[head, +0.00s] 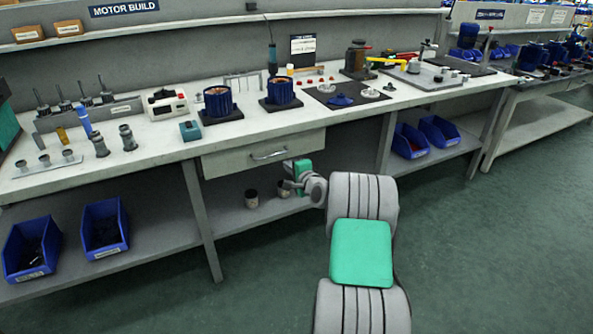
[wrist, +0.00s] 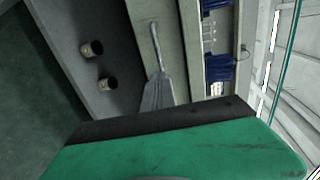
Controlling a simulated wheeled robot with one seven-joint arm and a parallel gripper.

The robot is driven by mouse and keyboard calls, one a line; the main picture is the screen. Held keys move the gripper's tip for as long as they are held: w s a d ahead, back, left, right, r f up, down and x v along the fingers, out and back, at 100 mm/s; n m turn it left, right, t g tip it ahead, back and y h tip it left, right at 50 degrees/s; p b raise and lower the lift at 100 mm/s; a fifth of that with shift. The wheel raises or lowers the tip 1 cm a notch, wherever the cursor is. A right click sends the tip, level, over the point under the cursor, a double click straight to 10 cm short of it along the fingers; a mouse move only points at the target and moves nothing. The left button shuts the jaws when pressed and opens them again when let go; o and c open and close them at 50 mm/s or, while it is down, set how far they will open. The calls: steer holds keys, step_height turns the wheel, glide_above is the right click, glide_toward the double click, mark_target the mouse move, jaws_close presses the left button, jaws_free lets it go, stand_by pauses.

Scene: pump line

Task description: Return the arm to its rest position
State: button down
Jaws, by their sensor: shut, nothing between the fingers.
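My gripper (wrist: 157,90) shows in the wrist view with its narrow fingers shut and empty. It points toward the face of the bench drawer (wrist: 143,20) and its bar handle (wrist: 155,45). In the head view my arm reaches forward from the lower right, and its green and grey end is low in front of the bench, just below and right of the drawer (head: 255,158). The fingertips are hard to make out there. The drawer looks closed.
Two small cups (head: 252,198) stand on the lower shelf by my arm's end. Blue bins (head: 104,228) sit on the shelf, left and right. The bench top (head: 150,140) carries blue motor housings (head: 219,101), fixtures and tools. Green floor is open at right.

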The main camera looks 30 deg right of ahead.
steer(key=s+a+r+n+g+y+p, duration=0.1)
steer(key=s+a+r+n+g+p, duration=0.1)
steer(key=s+a+r+n+p, duration=0.35)
steer(key=s+a+r+n+g+y+p, duration=0.1)
steer(key=s+a+r+n+g+p, duration=0.15)
steer(key=a+r, duration=0.55)
steer(key=s+a+r+n+g+y+p, duration=0.1)
steer(key=s+a+r+n+g+p, duration=0.25)
steer(key=a, duration=0.65)
steer(key=s+a+r+n+g+p, duration=0.1)
steer(key=s+a+r+n+p, duration=0.1)
steer(key=s, duration=0.6)
steer(key=s+a+r+n+g+h+p, duration=0.1)
steer(key=s+a+r+n+g+p, duration=0.1)
steer(key=s, duration=0.6)
steer(key=s+a+r+n+g+p, duration=0.1)
steer(key=s+a+r+n+p, duration=0.1)
steer(key=s+p, duration=0.4)
steer(key=s+a+n, duration=0.1)
steer(key=s+a, duration=0.1)
steer(key=s, duration=0.1)
steer(key=shift+a+r+n, duration=0.25)
steer(key=shift+r+n, duration=0.1)
steer(key=shift+r, duration=0.05)
